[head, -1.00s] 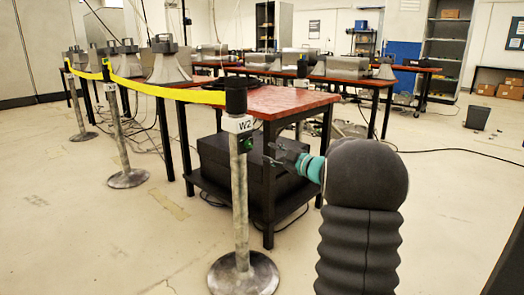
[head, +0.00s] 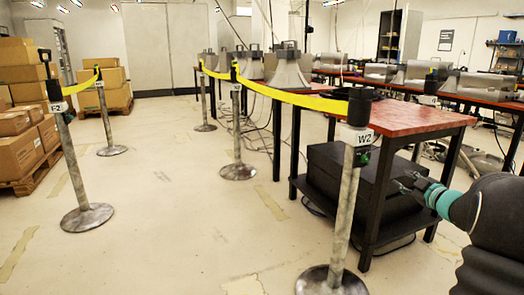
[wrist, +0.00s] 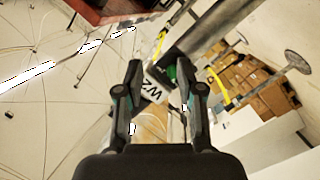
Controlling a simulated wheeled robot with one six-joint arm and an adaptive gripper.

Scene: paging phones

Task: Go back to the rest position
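My gripper (head: 402,184) is raised at the right of the head view, just right of the W2 post. In the wrist view my gripper (wrist: 160,76) has its two fingers apart, with nothing held between them. The white W2 label (head: 357,137) is on the grey post (head: 345,210), with a small green-lit dark box (head: 361,157) below it. In the wrist view the W2 label (wrist: 154,91) shows beyond the gap between the fingers. I see no contact with the post.
A red-topped table (head: 415,118) with a black box (head: 345,178) on its lower shelf stands close behind the gripper. Yellow belts (head: 300,101) link posts. Another post, F-2 (head: 72,165), and stacked cartons (head: 20,120) stand left. Open floor (head: 190,230) lies between.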

